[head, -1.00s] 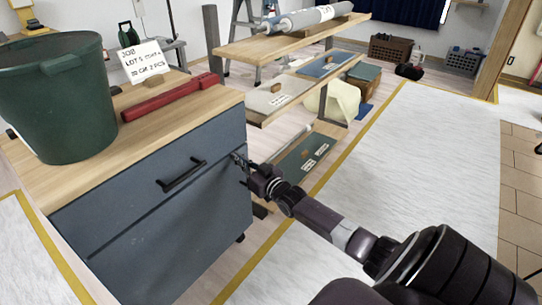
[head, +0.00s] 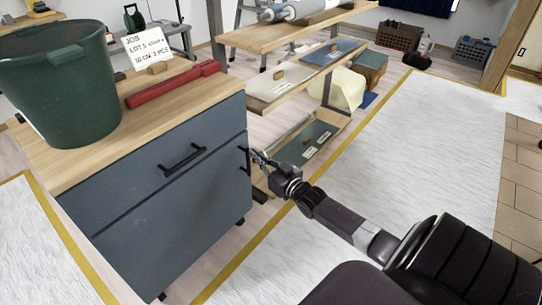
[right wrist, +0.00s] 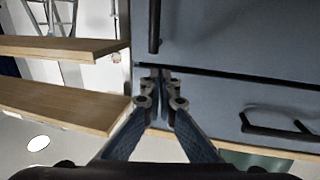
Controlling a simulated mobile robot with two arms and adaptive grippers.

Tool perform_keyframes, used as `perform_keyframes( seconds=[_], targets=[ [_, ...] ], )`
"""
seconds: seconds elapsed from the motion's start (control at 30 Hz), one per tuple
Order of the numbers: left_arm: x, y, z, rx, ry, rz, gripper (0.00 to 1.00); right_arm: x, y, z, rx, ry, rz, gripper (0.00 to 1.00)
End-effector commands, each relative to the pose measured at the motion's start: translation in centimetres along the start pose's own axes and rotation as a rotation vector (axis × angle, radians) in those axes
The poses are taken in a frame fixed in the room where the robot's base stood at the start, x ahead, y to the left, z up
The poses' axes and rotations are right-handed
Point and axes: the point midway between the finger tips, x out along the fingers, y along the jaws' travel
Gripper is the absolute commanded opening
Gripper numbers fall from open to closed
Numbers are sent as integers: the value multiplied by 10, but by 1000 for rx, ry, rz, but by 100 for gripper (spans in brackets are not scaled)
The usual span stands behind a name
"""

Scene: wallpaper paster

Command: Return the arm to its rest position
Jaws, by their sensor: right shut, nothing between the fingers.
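My right arm comes in from the lower right of the head view. Its gripper (head: 256,157) is beside the right edge of the blue-grey cabinet (head: 190,215), close to a black handle (head: 244,160) there. In the right wrist view the gripper's fingers (right wrist: 161,78) are together with nothing between them, in front of the cabinet face (right wrist: 225,40). I cannot tell whether the fingertips touch the cabinet. My left gripper is not in view.
A green bucket (head: 62,90), a red tool (head: 172,85) and a job card (head: 146,48) are on the cabinet's wooden top. Shelves (head: 262,98) with samples and rolls stand behind the gripper. White floor covering (head: 420,140) lies open to the right.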

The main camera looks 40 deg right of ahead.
Motion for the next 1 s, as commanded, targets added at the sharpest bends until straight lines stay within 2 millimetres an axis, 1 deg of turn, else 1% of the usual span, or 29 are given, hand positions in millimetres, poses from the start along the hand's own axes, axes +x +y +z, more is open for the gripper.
perform_keyframes(
  seconds=[0.03,0.1,0.3,0.47,0.63,0.7,0.77,0.87,0.97,1.0],
  targets=[
    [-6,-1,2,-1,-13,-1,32,-12,2,-2,-2,-3,-1,0],
    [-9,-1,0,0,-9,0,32,-24,5,-1,-2,-3,0,0],
    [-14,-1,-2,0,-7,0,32,-47,10,-1,-2,-1,0,0],
    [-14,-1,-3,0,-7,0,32,-54,11,-1,-2,1,-1,0],
    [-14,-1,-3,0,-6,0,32,-55,11,0,-1,1,-1,0],
    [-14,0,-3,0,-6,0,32,-56,8,2,0,-9,-4,0],
    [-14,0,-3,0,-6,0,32,-57,-2,9,2,-34,-11,0],
    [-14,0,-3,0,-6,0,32,-64,-32,31,4,-124,-34,0],
    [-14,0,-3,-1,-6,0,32,-81,-77,59,-4,-261,-68,0],
    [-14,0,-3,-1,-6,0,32,-91,-96,70,-10,-321,-82,0]
  ],
)
